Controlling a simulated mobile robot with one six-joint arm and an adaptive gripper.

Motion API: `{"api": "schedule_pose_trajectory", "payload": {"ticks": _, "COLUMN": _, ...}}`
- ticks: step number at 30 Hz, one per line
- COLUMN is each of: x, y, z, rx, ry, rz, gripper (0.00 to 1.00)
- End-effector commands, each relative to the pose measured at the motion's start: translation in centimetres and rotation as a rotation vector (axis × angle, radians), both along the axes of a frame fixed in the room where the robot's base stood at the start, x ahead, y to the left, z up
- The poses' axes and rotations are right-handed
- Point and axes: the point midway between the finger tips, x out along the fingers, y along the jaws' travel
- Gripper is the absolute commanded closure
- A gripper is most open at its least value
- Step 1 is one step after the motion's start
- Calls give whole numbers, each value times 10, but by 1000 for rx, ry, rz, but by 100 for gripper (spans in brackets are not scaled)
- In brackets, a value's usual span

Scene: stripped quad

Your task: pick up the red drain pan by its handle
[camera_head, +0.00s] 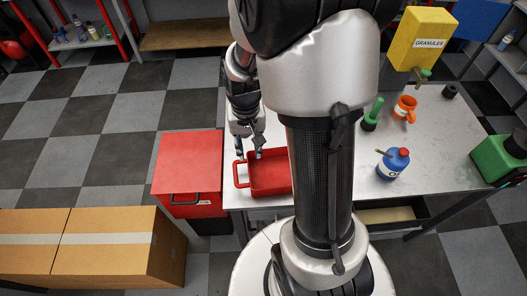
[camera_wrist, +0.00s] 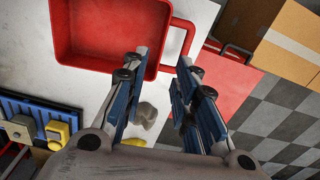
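The red drain pan (camera_head: 270,190) sits on the left end of the pale worktable, partly hidden behind my arm in the head view. Its loop handle (camera_head: 237,173) points left, toward the red cabinet. In the wrist view the pan (camera_wrist: 62,35) fills the upper left, and its handle (camera_wrist: 191,35) sticks out to the right. My gripper (camera_head: 249,156) is over the pan's handle side, fingers pointing down. In the wrist view my gripper (camera_wrist: 161,66) is open and empty, with the handle just beyond the fingertips. I cannot tell the exact height gap.
A red cabinet (camera_head: 187,165) adjoins the table's left end, with cardboard boxes (camera_head: 90,240) beyond. A yellow granules container (camera_head: 420,40) is behind.

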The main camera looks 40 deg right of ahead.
Motion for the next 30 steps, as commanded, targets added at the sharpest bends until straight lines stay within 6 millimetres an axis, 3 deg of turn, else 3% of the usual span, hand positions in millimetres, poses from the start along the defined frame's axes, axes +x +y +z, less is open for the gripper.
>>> {"api": "schedule_pose_trajectory", "payload": {"ticks": 3, "x": -1, "y": 1, "z": -32, "rx": 2, "ry": 5, "rz": 1, "gripper": 73}}
{"api": "schedule_pose_trajectory", "payload": {"ticks": 10, "x": -1, "y": 1, "z": -80, "rx": 1, "ry": 4, "rz": 2, "gripper": 73}}
{"api": "schedule_pose_trajectory", "payload": {"ticks": 22, "x": 2, "y": 1, "z": -110, "rx": 0, "ry": 1, "rz": 3, "gripper": 73}}
{"api": "schedule_pose_trajectory", "payload": {"ticks": 30, "x": 6, "y": 2, "z": -149, "rx": 0, "ry": 2, "rz": 3, "gripper": 73}}
